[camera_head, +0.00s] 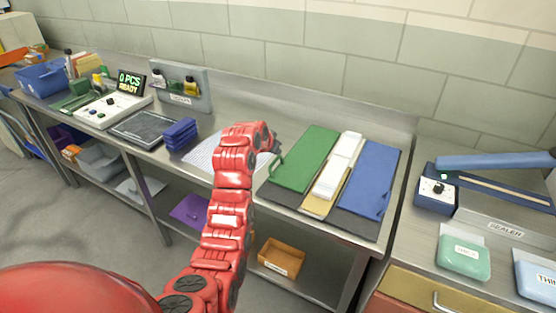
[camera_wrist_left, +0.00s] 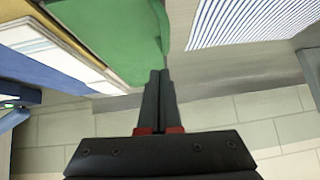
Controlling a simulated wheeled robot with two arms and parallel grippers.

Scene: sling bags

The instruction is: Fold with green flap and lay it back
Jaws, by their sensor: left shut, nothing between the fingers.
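The green flap (camera_head: 305,158) lies flat on the left part of the folding board on the steel table, and it also shows in the left wrist view (camera_wrist_left: 115,35). White folded cloth or sheets (camera_head: 338,165) lie beside it on a tan panel (camera_head: 315,207). A blue flap (camera_head: 371,178) lies on the right. My left gripper (camera_wrist_left: 160,72) is shut and empty, its tips near the green flap's edge; I cannot tell whether they touch it. My right gripper is not in view.
A striped sheet (camera_head: 205,154) lies left of the board, partly behind my arm. Blue folded items (camera_head: 181,134) and a dark pad (camera_head: 143,128) are farther left. A sealer (camera_head: 490,185) stands on the right-hand table. The wall is close behind.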

